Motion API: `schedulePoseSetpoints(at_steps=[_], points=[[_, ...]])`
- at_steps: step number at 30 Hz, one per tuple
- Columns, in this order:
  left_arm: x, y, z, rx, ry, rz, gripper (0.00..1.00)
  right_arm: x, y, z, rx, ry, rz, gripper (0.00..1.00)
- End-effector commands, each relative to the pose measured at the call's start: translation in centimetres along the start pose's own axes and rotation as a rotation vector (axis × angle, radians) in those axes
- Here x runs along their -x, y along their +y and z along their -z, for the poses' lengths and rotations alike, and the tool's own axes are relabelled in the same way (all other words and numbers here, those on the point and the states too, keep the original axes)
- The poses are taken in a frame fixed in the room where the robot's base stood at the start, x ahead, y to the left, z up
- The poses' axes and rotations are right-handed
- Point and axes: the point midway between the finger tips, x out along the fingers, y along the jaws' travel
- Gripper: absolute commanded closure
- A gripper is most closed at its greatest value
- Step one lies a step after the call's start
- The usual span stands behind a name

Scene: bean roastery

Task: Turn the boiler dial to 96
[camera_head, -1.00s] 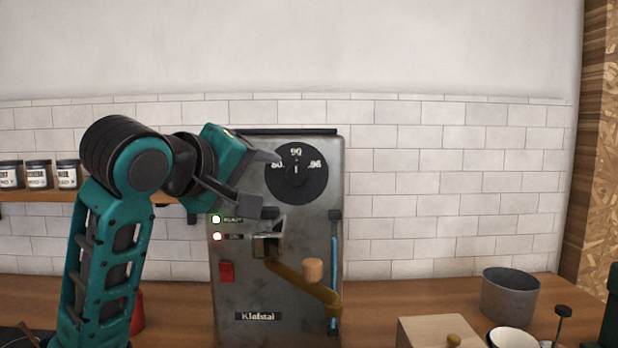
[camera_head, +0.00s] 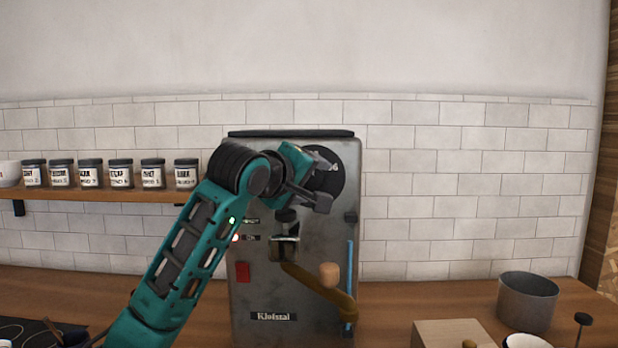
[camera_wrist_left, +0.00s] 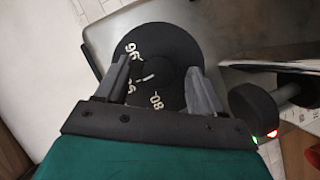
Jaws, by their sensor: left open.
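The boiler dial (camera_head: 337,178) is a black disc at the top of the grey boiler's front, partly hidden behind my left gripper in the head view. In the left wrist view the dial (camera_wrist_left: 172,45) shows 96, 80 and a partly covered number between them. Its raised centre knob has a short white mark, which seems to point towards that covered number. My left gripper (camera_head: 322,180) is open in front of the dial. In the left wrist view its fingers (camera_wrist_left: 160,82) lie on either side of the knob; contact cannot be told. My right gripper is out of view.
A shelf of labelled jars (camera_head: 120,173) is at left. A grey pot (camera_head: 527,300) and a wooden box (camera_head: 455,335) stand on the counter at right.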

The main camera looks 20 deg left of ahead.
Motion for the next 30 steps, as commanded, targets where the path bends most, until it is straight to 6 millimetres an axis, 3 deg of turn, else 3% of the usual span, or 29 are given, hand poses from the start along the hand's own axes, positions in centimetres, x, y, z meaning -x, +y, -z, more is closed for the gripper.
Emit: schedulePoseSetpoints(at_steps=[9, 26, 30], points=[[-0.25, 0.01, -0.02, 0.000, 0.000, 0.000, 0.32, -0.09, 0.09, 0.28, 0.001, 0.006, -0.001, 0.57], [-0.22, 0.00, -0.03, 0.000, 0.000, 0.000, 0.86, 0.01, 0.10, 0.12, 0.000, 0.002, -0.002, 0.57], [-0.22, 0.00, -0.03, -0.003, -0.001, 0.002, 0.88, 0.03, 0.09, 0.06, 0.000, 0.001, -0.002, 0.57]])
